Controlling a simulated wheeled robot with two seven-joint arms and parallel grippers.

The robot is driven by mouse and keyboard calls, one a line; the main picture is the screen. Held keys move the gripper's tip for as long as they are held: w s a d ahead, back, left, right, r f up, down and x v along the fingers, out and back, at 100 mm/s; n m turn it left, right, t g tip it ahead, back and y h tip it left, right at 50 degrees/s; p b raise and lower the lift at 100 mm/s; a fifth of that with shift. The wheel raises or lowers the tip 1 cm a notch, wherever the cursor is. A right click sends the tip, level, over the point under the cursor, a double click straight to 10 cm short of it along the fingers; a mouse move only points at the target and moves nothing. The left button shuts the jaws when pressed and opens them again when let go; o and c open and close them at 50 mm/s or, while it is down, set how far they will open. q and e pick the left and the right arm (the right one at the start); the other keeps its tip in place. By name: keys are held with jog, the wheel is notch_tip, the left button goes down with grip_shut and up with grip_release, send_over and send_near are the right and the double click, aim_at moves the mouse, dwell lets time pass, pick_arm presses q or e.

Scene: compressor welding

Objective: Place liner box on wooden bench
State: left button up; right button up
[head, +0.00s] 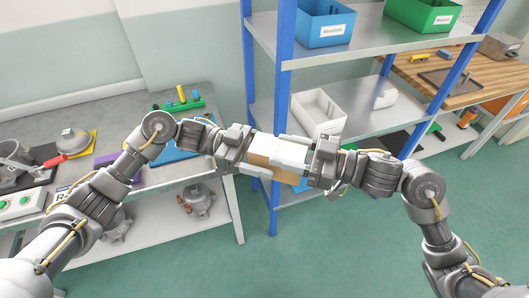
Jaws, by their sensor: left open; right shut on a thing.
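My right gripper (298,158) reaches in from the right and is shut on the box. My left gripper (250,154) is open at the box's left end, its fingers close around or beside it; whether they touch is hidden. The fingers cover much of the box. The wooden bench (486,74) stands at the far upper right, behind the rack.
The blue-posted rack (284,90) holds a blue bin (325,30), a green bin (424,16) and a white bin (318,112). A grey workbench (215,100) with several parts stands left. On the wooden bench lies a dark tray (446,82). Green floor (330,245) is open in front.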

pick_arm(q)
jog(key=c, duration=1.2)
pick_arm(e)
jog(key=o, duration=1.2)
